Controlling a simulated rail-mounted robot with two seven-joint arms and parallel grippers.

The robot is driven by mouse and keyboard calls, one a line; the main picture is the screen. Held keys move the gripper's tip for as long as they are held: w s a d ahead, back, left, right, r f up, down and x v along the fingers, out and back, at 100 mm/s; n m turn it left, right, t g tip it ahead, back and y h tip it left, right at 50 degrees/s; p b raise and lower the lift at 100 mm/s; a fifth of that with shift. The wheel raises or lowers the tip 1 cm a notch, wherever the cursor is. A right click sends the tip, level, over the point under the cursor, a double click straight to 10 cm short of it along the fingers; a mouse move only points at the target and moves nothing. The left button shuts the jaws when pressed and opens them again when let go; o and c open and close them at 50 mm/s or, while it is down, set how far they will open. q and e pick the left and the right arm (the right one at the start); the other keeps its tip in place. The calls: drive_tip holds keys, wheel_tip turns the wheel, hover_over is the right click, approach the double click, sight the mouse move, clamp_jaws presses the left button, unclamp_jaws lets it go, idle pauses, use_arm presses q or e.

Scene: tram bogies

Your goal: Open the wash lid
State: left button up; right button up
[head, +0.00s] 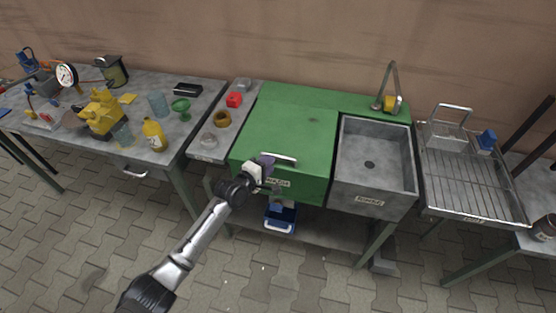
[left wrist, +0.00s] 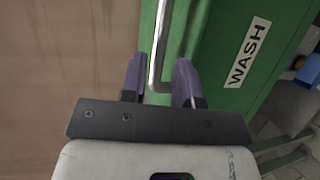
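The green wash lid (head: 288,127) lies shut over the left basin of the wash stand. Its metal bar handle (head: 281,159) is near the front edge. My left gripper (head: 264,164) is at the left end of this handle. In the left wrist view, the two purple fingers of my left gripper (left wrist: 158,78) are apart, with the handle (left wrist: 161,45) running between them. A gap shows between the handle and each finger. The WASH label (left wrist: 248,52) is to the right of the fingers. My right gripper is not in view.
The open grey rinse sink (head: 374,165) with its tap (head: 390,85) is right of the lid. A drying rack (head: 475,180) stands further right. A side shelf (head: 208,150) with small items adjoins the left. A blue bin (head: 280,219) sits below. A cluttered table (head: 215,95) is at left.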

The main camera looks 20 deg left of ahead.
sight(278, 155)
use_arm(q)
drive_tip(key=shift+b+x, duration=1.05)
drive_tip(key=shift+x, duration=1.8)
drive_tip(key=shift+c, duration=0.3)
clamp_jaws()
